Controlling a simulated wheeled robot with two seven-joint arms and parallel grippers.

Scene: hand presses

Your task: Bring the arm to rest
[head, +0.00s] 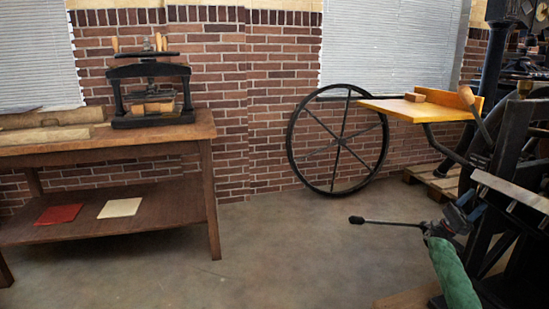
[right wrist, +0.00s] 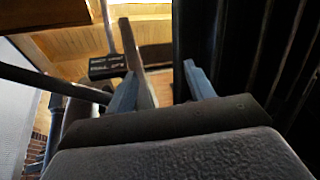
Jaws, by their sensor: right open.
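My right gripper (head: 462,208) is at the lower right of the head view, close to the dark frame of the large press (head: 515,175). Its two blue-grey fingers stand apart in the right wrist view (right wrist: 162,80). A greyish bar (right wrist: 138,65) shows between and beyond the fingers; I cannot tell whether it touches them. A black block with pale lettering (right wrist: 108,66) lies just past the left finger. My left gripper is not in view.
A lever with a black knob (head: 357,220) reaches left beside my right gripper. A spoked wheel (head: 337,140) and a yellow wooden board (head: 395,109) are behind. A wooden table (head: 110,137) with a small press (head: 150,85) stands left. The middle floor is clear.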

